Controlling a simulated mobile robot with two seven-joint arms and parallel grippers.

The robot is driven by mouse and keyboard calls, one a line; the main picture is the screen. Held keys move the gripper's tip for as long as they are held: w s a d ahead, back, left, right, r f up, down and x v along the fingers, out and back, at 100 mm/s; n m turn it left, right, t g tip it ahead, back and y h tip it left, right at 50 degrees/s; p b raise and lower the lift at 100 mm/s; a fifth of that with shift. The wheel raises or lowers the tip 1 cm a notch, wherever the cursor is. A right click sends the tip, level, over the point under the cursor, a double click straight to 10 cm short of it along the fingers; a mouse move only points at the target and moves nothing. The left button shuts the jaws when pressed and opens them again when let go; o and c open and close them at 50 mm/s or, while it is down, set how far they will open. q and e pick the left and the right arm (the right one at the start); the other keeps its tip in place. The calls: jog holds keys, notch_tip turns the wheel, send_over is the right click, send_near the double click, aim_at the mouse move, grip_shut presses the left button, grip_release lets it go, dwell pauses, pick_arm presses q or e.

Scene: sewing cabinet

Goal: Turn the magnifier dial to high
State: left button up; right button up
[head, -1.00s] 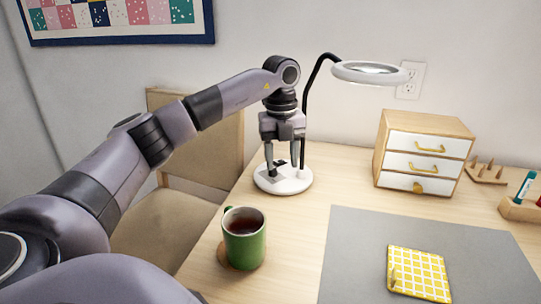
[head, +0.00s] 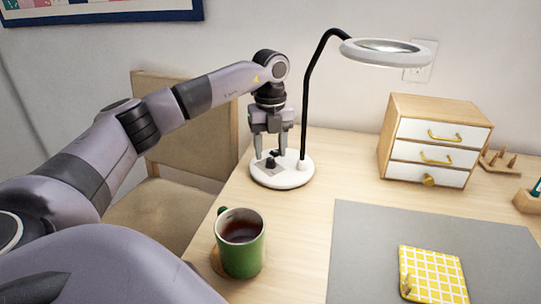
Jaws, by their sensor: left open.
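The magnifier lamp stands on a round white base (head: 296,180) at the back left of the table. Its black gooseneck rises to a white ring head (head: 388,52). A small black dial (head: 270,163) with a grey plate around it sits on the left part of the base. My left gripper (head: 271,156) points down over the base, open, with its fingers on either side of the dial area. I cannot tell whether the fingers touch the dial. The dial's setting marks are too small to read. My right gripper is not in view.
A green mug (head: 241,246) of dark drink stands in front of the lamp, near the table's left edge. A small drawer cabinet (head: 436,140) stands at the back right. A grey mat (head: 370,240) carries a yellow checked pad (head: 434,277). A chair (head: 185,125) stands left.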

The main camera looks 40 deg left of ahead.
pick_arm(q)
jog(key=shift+f, duration=1)
grip_shut()
